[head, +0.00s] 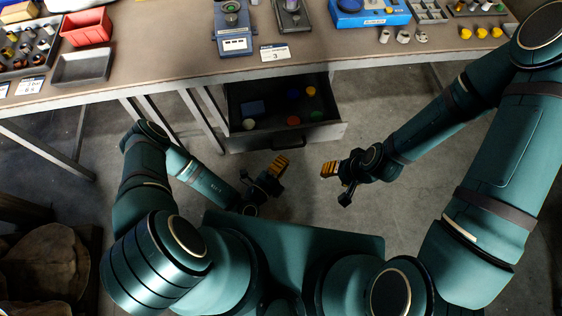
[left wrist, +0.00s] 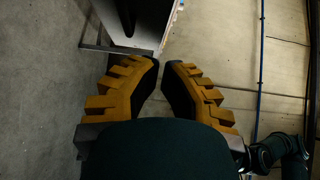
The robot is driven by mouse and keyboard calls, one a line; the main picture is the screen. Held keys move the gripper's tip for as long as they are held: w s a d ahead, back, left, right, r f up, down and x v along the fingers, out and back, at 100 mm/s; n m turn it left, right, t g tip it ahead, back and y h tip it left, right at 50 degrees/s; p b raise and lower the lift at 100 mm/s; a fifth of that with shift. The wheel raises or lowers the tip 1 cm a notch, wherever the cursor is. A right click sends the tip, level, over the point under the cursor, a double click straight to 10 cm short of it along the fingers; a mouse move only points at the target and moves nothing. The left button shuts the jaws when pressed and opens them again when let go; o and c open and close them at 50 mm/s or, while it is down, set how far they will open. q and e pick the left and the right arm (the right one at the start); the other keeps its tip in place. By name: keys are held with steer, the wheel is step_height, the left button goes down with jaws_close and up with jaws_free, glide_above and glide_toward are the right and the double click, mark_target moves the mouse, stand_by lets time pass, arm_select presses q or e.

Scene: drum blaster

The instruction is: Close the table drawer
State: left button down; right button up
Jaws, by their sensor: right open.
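The table drawer (head: 320,132) is pulled out below the front edge of the workbench in the head view. Several small coloured pieces lie inside it. My left gripper (head: 283,162) is in front of the drawer face, near its middle, apart from it. In the left wrist view, its two orange-and-black fingers (left wrist: 161,64) lean close together with a narrow gap and nothing between them. A grey panel (left wrist: 150,22) shows beyond the fingertips; I cannot tell whether it is the drawer. My right gripper (head: 328,170) is open and empty, in front of the drawer's right end.
The workbench (head: 185,72) holds a red bin (head: 86,27), a grey tray (head: 81,68), a scale (head: 234,42) and a blue box (head: 370,14). Table legs (head: 205,122) stand left of the drawer. Bare floor (head: 395,240) lies between my arms and the bench.

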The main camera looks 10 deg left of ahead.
mark_target(298, 130)
arm_select(q)
steer(key=x, duration=0.2)
steer(key=a+x, duration=0.1)
steer(key=x, duration=0.5)
steer(key=shift+w+a+b, duration=0.15)
steer(key=shift+w+b, duration=0.2)
steer(key=shift+w, duration=0.3)
steer(key=shift+w+a, duration=0.2)
steer(key=shift+w, duration=0.45)
arm_select(e)
steer(key=shift+s+f, duration=0.15)
steer(key=shift+f, duration=0.35)
arm_select(q)
steer(key=shift+w, duration=0.1)
